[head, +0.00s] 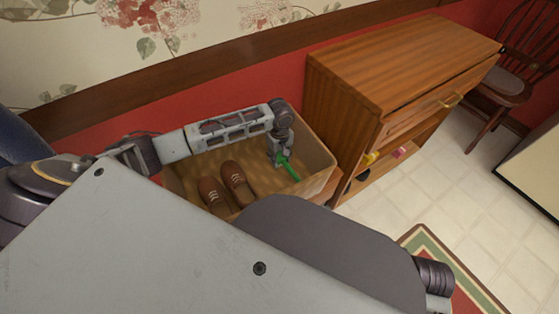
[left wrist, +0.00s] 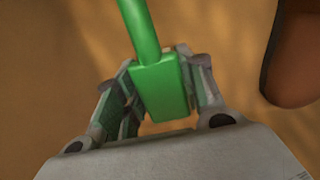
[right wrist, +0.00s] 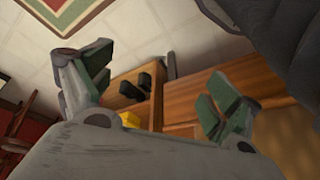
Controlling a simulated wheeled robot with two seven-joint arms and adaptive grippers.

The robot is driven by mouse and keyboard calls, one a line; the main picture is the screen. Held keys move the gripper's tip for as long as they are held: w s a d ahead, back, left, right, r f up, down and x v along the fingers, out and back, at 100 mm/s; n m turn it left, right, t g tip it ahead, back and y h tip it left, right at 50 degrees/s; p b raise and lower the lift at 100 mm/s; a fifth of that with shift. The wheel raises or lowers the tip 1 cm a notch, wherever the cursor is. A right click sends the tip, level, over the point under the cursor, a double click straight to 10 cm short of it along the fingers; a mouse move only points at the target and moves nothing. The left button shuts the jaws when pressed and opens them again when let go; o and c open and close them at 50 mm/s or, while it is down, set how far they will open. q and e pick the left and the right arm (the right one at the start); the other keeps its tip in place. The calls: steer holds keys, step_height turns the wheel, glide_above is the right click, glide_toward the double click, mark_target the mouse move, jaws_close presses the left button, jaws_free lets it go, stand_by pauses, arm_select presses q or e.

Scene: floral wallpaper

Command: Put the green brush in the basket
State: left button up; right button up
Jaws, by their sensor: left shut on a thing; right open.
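The green brush (head: 288,166) is held in my left gripper (head: 280,155), inside the walls of the basket (head: 322,181). In the left wrist view the brush (left wrist: 160,88) has its green block between the two fingers of the left gripper (left wrist: 158,95), with a round green handle running up out of the picture. The tan basket floor shows behind it. I cannot tell whether the brush touches that floor. My right gripper (right wrist: 155,105) is open and empty in the right wrist view; it does not show clearly in the head view.
Brown shoes (head: 225,185) lie in the basket, left of the brush. A wooden cabinet (head: 400,65) with shelves stands to the right, holding small yellow, pink and black items. A chair (head: 510,70) is at the far right. A bordered rug (head: 440,270) lies on the tiled floor.

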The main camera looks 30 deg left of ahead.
arm_select(q)
steer(key=shift+f, duration=0.85)
steer(key=shift+f+b, duration=0.15)
steer(key=shift+b, duration=0.15)
arm_select(e)
steer(key=shift+s+a+r, duration=0.15)
steer(key=shift+s+r, duration=0.05)
steer(key=shift+r, duration=0.1)
arm_select(q)
steer(key=o, duration=1.1)
steer(key=shift+f, duration=0.1)
steer(key=shift+o, duration=0.5)
arm_select(e)
steer(key=shift+w, duration=0.3)
steer(key=shift+w+r, duration=0.1)
steer(key=shift+a, duration=0.1)
